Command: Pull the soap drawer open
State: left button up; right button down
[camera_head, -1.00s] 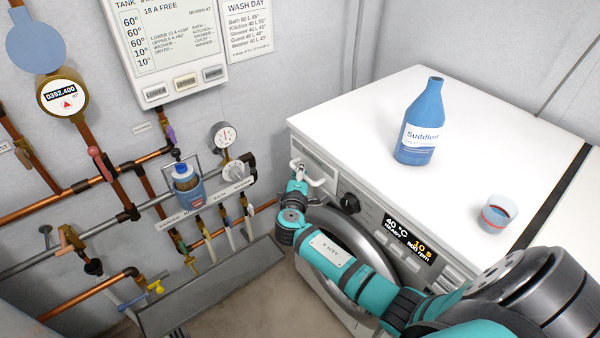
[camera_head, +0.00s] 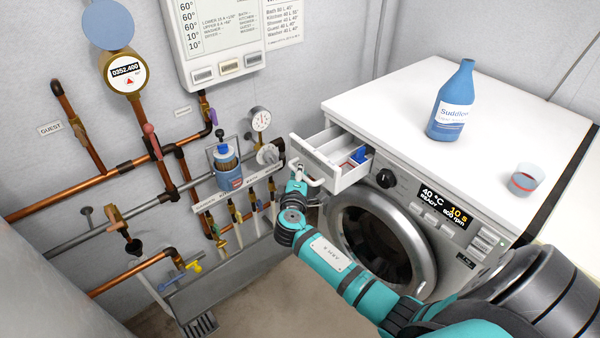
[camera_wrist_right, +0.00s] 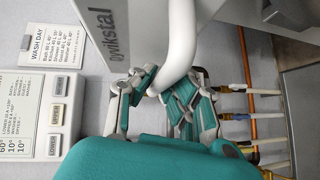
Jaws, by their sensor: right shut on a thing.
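The soap drawer (camera_head: 340,178) stands pulled out from the top left of the washing machine's front (camera_head: 440,210). Its inside shows, with a blue part (camera_head: 358,156) in one compartment. My right gripper (camera_head: 303,179) is at the drawer's front and is shut on its white handle. In the right wrist view the gripper (camera_wrist_right: 160,92) closes around the curved white handle (camera_wrist_right: 178,50), beside the drawer front with its lettering (camera_wrist_right: 105,30). My left gripper is not in view.
Pipes and valves (camera_head: 140,170) line the wall at left. A grey trough (camera_head: 225,265) lies below them.

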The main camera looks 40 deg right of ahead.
jog(key=shift+w+d+r, duration=0.1)
jog(key=shift+r, duration=0.05)
jog(key=c, duration=1.5)
grip_release()
jog(key=shift+o, duration=0.8)
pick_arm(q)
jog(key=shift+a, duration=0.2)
pick_arm(e)
jog(key=v, duration=1.2)
